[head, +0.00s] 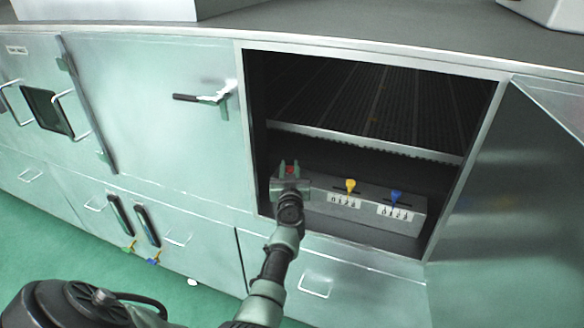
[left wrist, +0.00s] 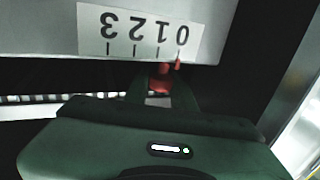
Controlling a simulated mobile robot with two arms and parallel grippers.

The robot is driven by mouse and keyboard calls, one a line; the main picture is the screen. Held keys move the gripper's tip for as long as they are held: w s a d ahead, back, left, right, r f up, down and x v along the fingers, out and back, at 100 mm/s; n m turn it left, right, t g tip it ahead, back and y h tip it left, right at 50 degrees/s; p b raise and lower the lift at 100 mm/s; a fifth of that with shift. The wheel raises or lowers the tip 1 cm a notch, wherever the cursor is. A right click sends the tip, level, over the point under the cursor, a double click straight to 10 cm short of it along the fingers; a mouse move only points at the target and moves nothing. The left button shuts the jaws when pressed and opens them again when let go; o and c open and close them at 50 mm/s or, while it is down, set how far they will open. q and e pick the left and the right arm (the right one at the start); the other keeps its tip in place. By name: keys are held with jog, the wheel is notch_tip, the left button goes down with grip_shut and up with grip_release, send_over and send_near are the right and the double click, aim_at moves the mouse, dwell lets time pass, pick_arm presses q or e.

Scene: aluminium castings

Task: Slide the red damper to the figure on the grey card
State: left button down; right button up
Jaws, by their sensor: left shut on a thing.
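The red damper (head: 291,170) is at the left end of a grey control box inside the open compartment. My left gripper (head: 289,167) is shut on it. In the left wrist view the red damper (left wrist: 160,78) sits between the gripper's fingers (left wrist: 160,85), partly hidden by them. Beside it a white scale (left wrist: 140,32) reads 0 to 3 upside down. The damper's red pointer (left wrist: 178,61) is by the 0 mark. I cannot make out a grey card in either view. My right gripper does not show.
The control box (head: 320,204) also carries a yellow damper (head: 350,185) and a blue damper (head: 396,197), each above a white scale. A metal grate (head: 390,100) lies behind. The compartment door (head: 510,190) stands open at the right.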

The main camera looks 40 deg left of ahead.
aim_at(287, 170)
pick_arm(q)
jog(key=c, duration=1.2)
grip_release()
jog(key=shift+a, duration=0.2)
jog(key=shift+c, duration=0.2)
jog(key=shift+o, duration=0.4)
jog(key=shift+s+a+f, duration=0.1)
jog(key=shift+a, duration=0.05)
jog(key=shift+s+d+p, duration=0.25)
jog(key=shift+d+p, duration=0.1)
jog(key=p+v, duration=0.3)
jog(key=v, duration=0.3)
jog(key=shift+s, duration=0.2)
jog(key=shift+s+d, duration=0.25)
